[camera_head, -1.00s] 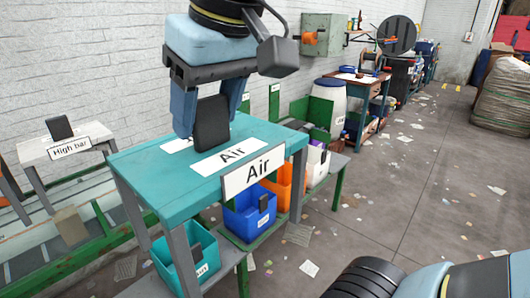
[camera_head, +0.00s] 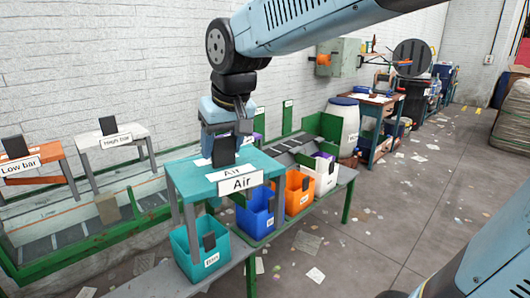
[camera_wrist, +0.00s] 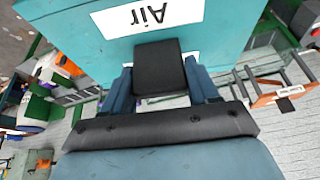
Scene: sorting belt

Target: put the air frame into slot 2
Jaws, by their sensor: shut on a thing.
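A black flat block, which I take to be the air frame (camera_head: 224,152), stands upright over the teal table (camera_head: 194,188) with the "Air" sign. My gripper (camera_head: 222,150) reaches down from above and is shut on it. In the wrist view the black block (camera_wrist: 158,66) sits between my two blue fingers (camera_wrist: 160,88), with the teal top (camera_wrist: 75,30) behind it. I cannot tell whether its lower edge touches the table. No slot number is readable.
Similar black blocks stand on the orange "Low bar" table (camera_head: 50,153) and white "High bar" table (camera_head: 140,131). Teal (camera_head: 180,262), blue (camera_head: 252,220), orange (camera_head: 294,200) and white (camera_head: 325,180) bins stand below. A green-edged belt (camera_head: 45,265) runs at left.

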